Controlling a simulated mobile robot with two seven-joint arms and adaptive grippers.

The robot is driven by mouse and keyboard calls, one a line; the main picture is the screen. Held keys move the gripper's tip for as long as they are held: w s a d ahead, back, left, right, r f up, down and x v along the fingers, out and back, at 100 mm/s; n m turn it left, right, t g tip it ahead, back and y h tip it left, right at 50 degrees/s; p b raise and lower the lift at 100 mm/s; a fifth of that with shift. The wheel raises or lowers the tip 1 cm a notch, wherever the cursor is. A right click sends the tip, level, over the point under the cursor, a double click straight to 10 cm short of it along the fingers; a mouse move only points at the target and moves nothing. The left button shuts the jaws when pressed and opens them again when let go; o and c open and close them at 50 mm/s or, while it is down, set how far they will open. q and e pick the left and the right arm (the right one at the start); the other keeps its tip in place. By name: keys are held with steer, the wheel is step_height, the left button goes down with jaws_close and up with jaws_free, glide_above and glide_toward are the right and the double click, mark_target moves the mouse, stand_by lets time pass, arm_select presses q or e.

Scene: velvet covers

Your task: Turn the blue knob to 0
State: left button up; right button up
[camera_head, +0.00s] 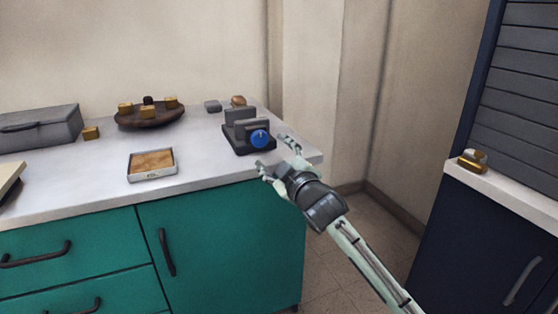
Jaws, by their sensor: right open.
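The blue knob (260,139) is on the front of a dark grey device (242,124) near the right end of the white counter. The knob faces toward me, and its markings are too small to read. My right gripper (272,154) comes in from the lower right. Its two fingers are spread apart, one at the upper right of the knob and one below it. The gripper is open and holds nothing. I cannot tell whether a finger touches the knob. My left gripper is not in view.
The white counter (80,199) tops teal cabinets (222,245). A dark bowl (150,119) with yellow blocks, a small framed tray (152,166) and a grey case (40,128) stand left. A wall is behind. A navy cabinet (470,235) stands right, with floor between.

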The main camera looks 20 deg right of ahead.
steer(key=s, duration=0.4)
stand_by(0.3)
